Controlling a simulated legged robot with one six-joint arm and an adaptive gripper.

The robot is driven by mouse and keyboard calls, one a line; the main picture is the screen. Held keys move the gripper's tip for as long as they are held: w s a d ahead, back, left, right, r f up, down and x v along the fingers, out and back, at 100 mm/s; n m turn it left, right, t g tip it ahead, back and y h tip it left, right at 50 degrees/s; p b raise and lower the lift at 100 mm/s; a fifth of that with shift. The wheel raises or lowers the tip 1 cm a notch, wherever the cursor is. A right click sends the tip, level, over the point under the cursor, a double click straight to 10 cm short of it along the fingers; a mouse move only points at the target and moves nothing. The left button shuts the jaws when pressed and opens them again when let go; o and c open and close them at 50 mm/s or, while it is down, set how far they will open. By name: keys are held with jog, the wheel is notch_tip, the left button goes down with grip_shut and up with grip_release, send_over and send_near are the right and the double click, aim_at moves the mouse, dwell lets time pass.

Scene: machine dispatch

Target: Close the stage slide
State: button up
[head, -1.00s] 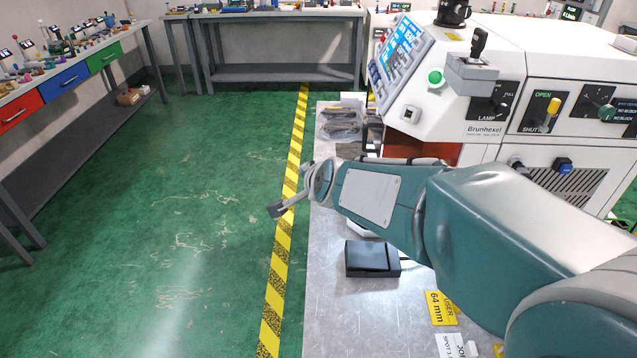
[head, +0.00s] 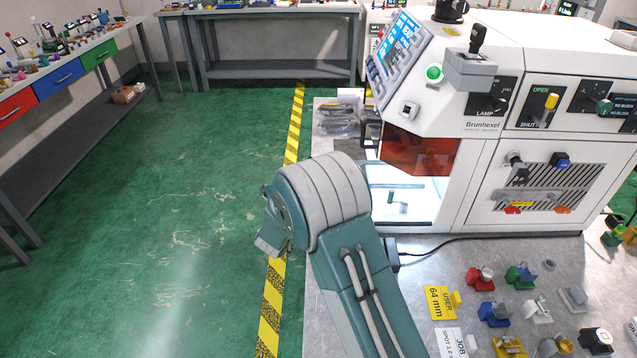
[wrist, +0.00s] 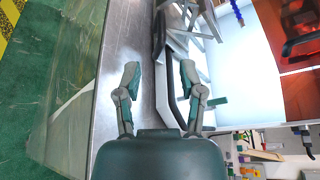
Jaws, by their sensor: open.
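The white machine (head: 478,128) stands at the right in the head view. Below its orange-red window (head: 420,152) is a brightly lit chamber (head: 420,206) with a small green handle (head: 390,196) in it. A green piece (wrist: 217,101) also shows in the wrist view, right of my fingers. I cannot clearly tell the stage slide itself or how far out it is. My gripper (wrist: 160,75) is open, its two fingers apart at the machine's front edge. A dark-edged pale part lies between and beyond the fingers; contact cannot be told. In the head view my arm hides the fingers.
Several coloured fixtures (head: 490,312) lie on the metal table right of my arm, near a yellow label (head: 440,302). A black cable (head: 440,243) runs along the machine's base. Open green floor (head: 170,220) lies left of the yellow-black tape (head: 296,125).

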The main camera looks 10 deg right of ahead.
jog(key=x, duration=1)
jog(key=shift+w+d, duration=0.1)
jog(key=shift+w, duration=0.2)
grip_shut()
